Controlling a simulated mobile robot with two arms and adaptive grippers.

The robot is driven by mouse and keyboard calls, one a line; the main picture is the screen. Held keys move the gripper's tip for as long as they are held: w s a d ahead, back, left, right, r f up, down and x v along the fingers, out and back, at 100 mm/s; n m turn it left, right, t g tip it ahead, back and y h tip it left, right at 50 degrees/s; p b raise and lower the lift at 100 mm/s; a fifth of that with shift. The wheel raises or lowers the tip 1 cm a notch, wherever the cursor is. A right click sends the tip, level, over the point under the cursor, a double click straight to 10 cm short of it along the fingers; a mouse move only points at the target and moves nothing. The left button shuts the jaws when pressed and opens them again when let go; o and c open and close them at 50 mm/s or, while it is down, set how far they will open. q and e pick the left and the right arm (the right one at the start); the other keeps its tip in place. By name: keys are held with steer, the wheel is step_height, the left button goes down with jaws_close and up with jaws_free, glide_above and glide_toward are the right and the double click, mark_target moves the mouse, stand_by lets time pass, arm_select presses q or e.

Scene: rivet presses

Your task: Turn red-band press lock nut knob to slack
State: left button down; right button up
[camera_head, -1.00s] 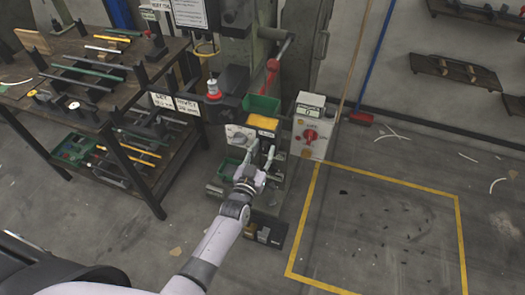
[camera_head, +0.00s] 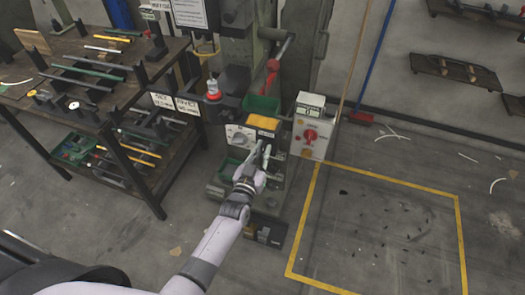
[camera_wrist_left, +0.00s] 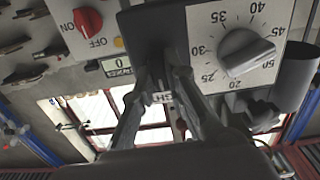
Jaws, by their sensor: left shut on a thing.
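The press stands in the middle of the head view, with a yellow plate (camera_head: 262,122) and a pale dial panel (camera_head: 237,135) on its front. My left gripper (camera_head: 262,152) is at the press front, just below the yellow plate. In the left wrist view its fingers (camera_wrist_left: 165,75) close together under the dark press housing (camera_wrist_left: 150,30). They are shut on a small part, the lock nut knob by its place, which the fingers almost wholly hide. A label partly reading "GH" (camera_wrist_left: 162,98) shows between them. My right gripper is not in view.
A grey dial knob (camera_wrist_left: 245,52) with a number scale sits right of the fingers. A white box (camera_head: 311,130) with a red switch (camera_head: 310,135) stands beside the press. A rack of rods (camera_head: 100,75) is at left. Yellow-taped floor (camera_head: 385,181) at right is largely clear.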

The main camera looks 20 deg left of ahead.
arm_select(q)
steer(key=n, duration=0.4)
steer(key=shift+n, duration=0.3)
steer(key=n, duration=0.3)
steer(key=shift+a+f+n+b, duration=0.1)
steer(key=shift+a+n+b, duration=0.05)
steer(key=shift+n+b, duration=0.2)
steer(key=n+b, duration=0.1)
steer(key=n, duration=0.3)
steer(key=shift+f+n+b, duration=0.1)
steer(key=shift+n+b, duration=0.65)
steer(key=shift+n, duration=1.6)
steer(key=c, duration=1.6)
jaws_free()
steer(key=shift+s, duration=0.1)
